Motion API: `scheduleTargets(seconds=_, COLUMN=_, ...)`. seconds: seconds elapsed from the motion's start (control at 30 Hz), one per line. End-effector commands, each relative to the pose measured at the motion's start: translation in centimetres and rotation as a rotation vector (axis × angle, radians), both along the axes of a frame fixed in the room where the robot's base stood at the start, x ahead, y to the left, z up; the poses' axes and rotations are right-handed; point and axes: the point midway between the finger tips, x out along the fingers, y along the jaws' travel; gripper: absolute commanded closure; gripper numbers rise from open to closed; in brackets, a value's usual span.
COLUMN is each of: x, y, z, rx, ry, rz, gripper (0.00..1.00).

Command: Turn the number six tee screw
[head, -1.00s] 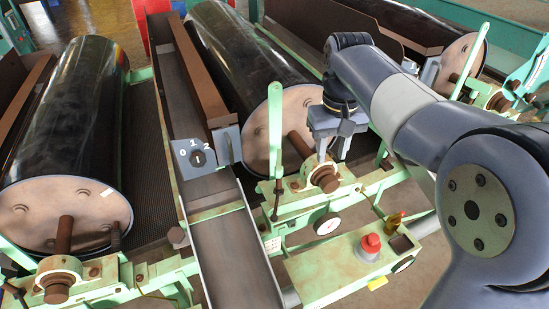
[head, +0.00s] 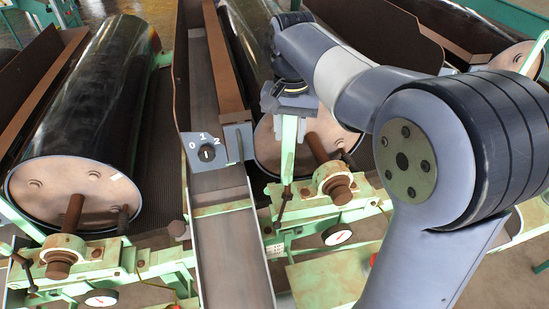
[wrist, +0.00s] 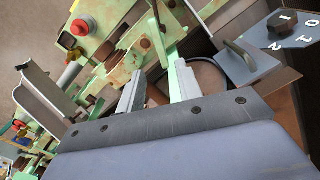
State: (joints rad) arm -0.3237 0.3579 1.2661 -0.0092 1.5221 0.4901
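My gripper (wrist: 158,86) is open in the wrist view, its two grey fingers apart with nothing clasped. In the head view it (head: 288,106) hangs over the top of an upright green lever (head: 287,150), hiding the lever's upper end. The lever (wrist: 163,35) also shows just beyond the fingertips in the wrist view. A thin dark rod (head: 284,204) stands below the lever, beside the bearing. Another dark screw with a cross handle (head: 24,272) is at the lower left of the head view. I see no number six, so I cannot tell which is the named tee screw.
A blue-grey plate with a 0-1-2 switch (head: 206,152) stands left of the lever. A rusty bearing shaft (head: 338,188) and a dial gauge (head: 337,234) are to its right. The left drum (head: 85,110) is large and black. A red button (wrist: 80,27) shows in the wrist view.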

Motion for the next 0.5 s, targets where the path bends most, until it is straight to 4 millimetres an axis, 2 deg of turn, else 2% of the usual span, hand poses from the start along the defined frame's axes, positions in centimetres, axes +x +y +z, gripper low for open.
scheduleTargets(seconds=0.17, x=-0.1, y=0.0, z=-2.2, rx=-0.001, ry=0.004, rz=0.001, gripper=0.66)
scheduleTargets(seconds=0.5, x=-0.1, y=-0.1, z=-8.4, rx=-0.001, ry=0.003, rz=0.001, gripper=0.66)
